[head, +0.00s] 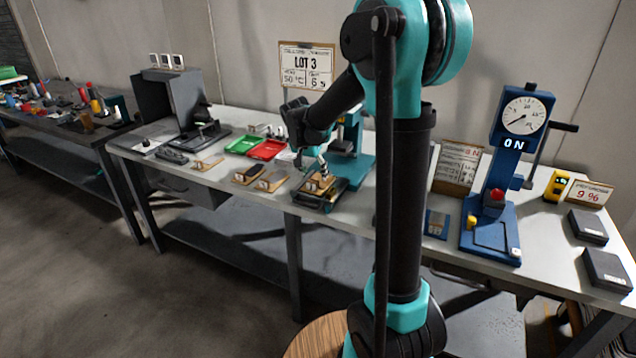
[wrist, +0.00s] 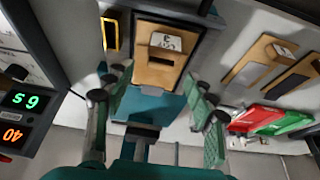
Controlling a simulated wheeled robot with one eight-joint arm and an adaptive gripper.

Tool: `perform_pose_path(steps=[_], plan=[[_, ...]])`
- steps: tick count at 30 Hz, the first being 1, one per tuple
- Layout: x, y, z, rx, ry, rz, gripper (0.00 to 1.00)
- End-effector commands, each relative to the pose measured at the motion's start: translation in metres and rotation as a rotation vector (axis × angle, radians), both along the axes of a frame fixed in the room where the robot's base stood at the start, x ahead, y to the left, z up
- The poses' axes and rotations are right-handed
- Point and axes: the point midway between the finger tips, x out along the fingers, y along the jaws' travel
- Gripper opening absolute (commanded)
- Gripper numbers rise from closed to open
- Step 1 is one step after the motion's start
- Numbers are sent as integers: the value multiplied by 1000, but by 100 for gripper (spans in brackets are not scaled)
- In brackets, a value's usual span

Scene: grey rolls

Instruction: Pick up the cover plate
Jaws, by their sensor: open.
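A small pale block with dark marks (wrist: 166,41) sits on a wooden board (wrist: 146,74) in the wrist view; I cannot tell for sure whether it is the cover plate. The board rests in a dark holder, and a dark slot shows beside the block. In the head view the board (head: 319,184) lies on the dark holder (head: 332,201), in front of a teal stand. My gripper (wrist: 160,85) is open and empty, with its fingers spread to either side of the board's near end. In the head view my gripper (head: 321,165) hangs just above the board.
Wooden boards (head: 248,175) lie left of the holder. Green (head: 243,145) and red (head: 267,150) trays stand behind them. A blue press with a dial (head: 490,220) stands to the right. A display with lit digits (wrist: 20,115) is close on the wrist view's left.

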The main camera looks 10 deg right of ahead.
Motion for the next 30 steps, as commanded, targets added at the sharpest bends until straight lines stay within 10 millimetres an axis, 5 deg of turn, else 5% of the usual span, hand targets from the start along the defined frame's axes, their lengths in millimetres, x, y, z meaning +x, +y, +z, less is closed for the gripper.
perform_pose_path(steps=[6, 16, 30], plan=[[8, -5, -29, 0, 0, -2, 55], [9, -7, -35, 0, 0, -1, 55], [9, -7, -35, 0, 0, -1, 2]])
